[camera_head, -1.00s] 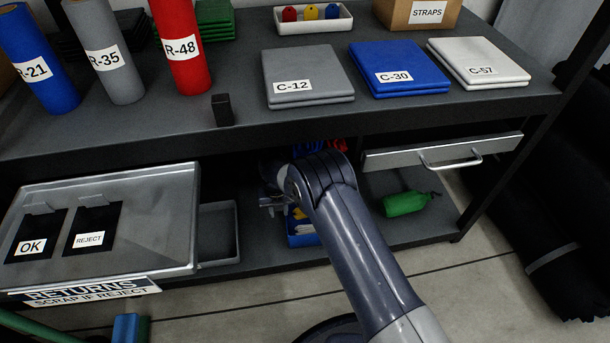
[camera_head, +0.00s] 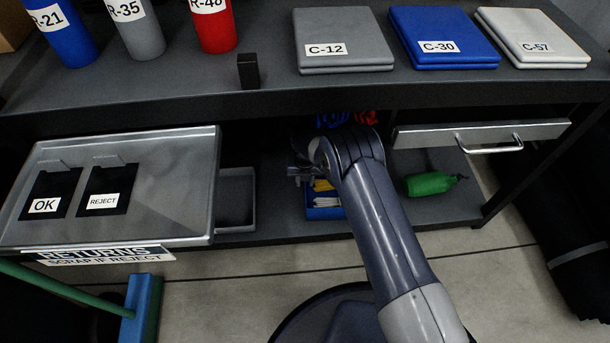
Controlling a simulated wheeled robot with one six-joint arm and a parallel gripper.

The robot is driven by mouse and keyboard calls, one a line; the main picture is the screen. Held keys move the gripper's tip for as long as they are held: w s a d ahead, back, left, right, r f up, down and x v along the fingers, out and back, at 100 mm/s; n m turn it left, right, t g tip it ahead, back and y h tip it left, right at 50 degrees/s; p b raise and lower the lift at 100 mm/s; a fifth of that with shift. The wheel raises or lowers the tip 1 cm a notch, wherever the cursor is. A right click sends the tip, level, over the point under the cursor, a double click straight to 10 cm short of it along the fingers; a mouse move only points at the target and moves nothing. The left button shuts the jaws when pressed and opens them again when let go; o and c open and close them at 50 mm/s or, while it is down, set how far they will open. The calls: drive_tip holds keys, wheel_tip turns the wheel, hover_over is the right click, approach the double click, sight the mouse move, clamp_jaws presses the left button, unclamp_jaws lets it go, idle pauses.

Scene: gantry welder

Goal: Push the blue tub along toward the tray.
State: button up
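The blue tub (camera_head: 324,213) sits on the lower shelf under the bench, with yellow and white items in it. My arm hides its right part and some of its back. My gripper (camera_head: 297,172) is under the bench top, just above and left of the tub in the picture; I cannot tell whether it touches it. Its fingers are small and dark, so its opening is unclear. A grey open tray (camera_head: 236,228) lies on the same shelf to the left of the tub, with a gap between. A larger metal tray (camera_head: 170,185) marked RETURNS, holding OK and REJECT pockets, stands farther left.
A green bottle (camera_head: 430,184) lies on the shelf right of my arm, below a metal drawer (camera_head: 480,133). Blue and red items (camera_head: 364,118) show behind my arm. The bench top (camera_head: 180,85) overhangs the shelf. A blue-headed broom (camera_head: 141,305) stands front left.

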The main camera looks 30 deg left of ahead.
wheel_tip(320, 180, down, 6)
drive_tip(key=shift+r+b, duration=0.1)
drive_tip(key=shift+b, duration=0.85)
clamp_jaws()
